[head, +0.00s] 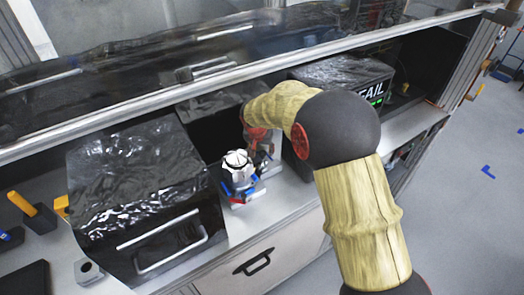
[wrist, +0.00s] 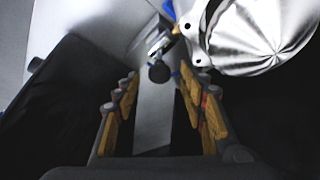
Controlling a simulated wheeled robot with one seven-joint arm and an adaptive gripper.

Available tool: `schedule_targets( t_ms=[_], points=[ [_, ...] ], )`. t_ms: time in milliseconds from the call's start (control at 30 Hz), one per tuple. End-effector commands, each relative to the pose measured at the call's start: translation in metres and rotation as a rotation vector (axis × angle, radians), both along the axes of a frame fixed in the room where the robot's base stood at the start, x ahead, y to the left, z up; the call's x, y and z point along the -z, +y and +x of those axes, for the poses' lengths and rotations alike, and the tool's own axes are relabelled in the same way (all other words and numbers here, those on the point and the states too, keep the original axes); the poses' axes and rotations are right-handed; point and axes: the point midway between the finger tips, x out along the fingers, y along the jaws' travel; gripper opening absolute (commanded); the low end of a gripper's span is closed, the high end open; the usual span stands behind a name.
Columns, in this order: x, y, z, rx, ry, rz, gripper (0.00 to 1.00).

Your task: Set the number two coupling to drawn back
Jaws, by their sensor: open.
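A silver housing with blue parts at its base (head: 238,172) stands on the counter, between the two black-covered boxes. In the wrist view a ribbed, shiny metal part (wrist: 265,35) fills the upper right. A small dark round knob (wrist: 159,72) on a grey block sits beside it, in line with the gap between my fingers. My gripper (wrist: 160,85) is open, its orange-padded fingers on either side of that gap; I cannot tell whether they touch anything. In the head view my arm partly hides the gripper and the housing's far side. No number two mark is legible.
A black-wrapped box with a handle (head: 135,180) stands left of the housing. Another black box with a lit display (head: 345,75) stands behind my arm. A metal rail (head: 215,78) crosses above. A hex nut-like part (head: 88,270) and an orange-handled item (head: 30,210) lie at left.

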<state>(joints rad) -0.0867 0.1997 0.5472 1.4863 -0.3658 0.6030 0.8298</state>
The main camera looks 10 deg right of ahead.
Motion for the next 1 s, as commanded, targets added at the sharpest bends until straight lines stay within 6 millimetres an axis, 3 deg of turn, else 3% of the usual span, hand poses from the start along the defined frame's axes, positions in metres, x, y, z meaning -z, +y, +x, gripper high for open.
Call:
schedule_targets(
  t_ms=[400,1000],
  points=[
    [0.0090,-0.0016,0.0035,-0.001,-0.001,0.000,0.42],
    [0.0087,-0.0014,0.0034,-0.001,-0.001,0.000,0.08]
  ],
)
